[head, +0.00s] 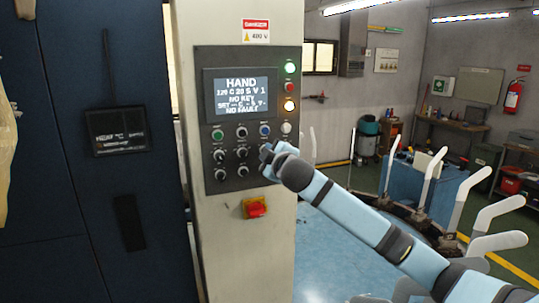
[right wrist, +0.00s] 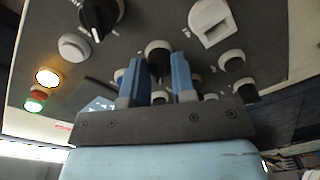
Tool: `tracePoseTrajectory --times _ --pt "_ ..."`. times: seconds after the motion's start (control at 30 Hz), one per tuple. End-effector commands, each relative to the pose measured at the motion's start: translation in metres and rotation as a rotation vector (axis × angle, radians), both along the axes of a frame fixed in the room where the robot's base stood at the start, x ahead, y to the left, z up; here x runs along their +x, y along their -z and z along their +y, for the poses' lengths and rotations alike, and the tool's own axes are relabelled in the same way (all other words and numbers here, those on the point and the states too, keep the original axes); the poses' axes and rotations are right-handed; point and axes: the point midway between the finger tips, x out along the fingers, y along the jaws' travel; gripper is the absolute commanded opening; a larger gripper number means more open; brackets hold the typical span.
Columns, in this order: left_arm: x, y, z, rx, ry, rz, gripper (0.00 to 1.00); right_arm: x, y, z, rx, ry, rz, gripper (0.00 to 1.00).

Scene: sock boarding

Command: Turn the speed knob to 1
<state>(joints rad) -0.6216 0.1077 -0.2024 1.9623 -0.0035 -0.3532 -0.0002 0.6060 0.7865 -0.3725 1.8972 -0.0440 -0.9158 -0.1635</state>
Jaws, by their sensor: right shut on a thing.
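The control panel (head: 246,110) is on a pale column, with rows of small knobs and buttons below its screen (head: 240,94). The screen reads HAND, a line ending in "V 1", NO KEY and NO FAULT. My right gripper (head: 267,152) is at the panel's lower right knobs and hides part of them. In the right wrist view its two blue fingers (right wrist: 159,82) are shut on a black knob (right wrist: 158,48), partly hidden between them. The knob labels are too small to read, so I cannot tell its setting. My left gripper is out of view.
In the right wrist view a black selector (right wrist: 100,16) and a pale selector (right wrist: 212,22) sit near the fingers. A red switch on a yellow plate (head: 255,207) is below the panel. Pale curved forms (head: 470,205) stand at right.

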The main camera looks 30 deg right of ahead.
Motion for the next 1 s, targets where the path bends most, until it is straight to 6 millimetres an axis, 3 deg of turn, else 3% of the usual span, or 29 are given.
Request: tracePoseTrajectory --times 0.5,0.53,0.63,1.0 --pt "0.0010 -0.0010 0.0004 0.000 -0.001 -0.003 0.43 0.0001 0.0013 0.0002 -0.022 0.000 0.007 0.01" --pt "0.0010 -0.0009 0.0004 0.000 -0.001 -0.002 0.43 0.0001 0.0013 0.0002 -0.022 0.000 0.007 0.27" --pt "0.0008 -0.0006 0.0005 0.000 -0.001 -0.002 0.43 0.0001 0.0011 0.0001 -0.022 0.000 0.007 0.50" --pt "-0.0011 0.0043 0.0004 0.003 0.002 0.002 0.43 -0.0055 0.0011 0.0014 -0.022 -0.001 0.004 0.50"
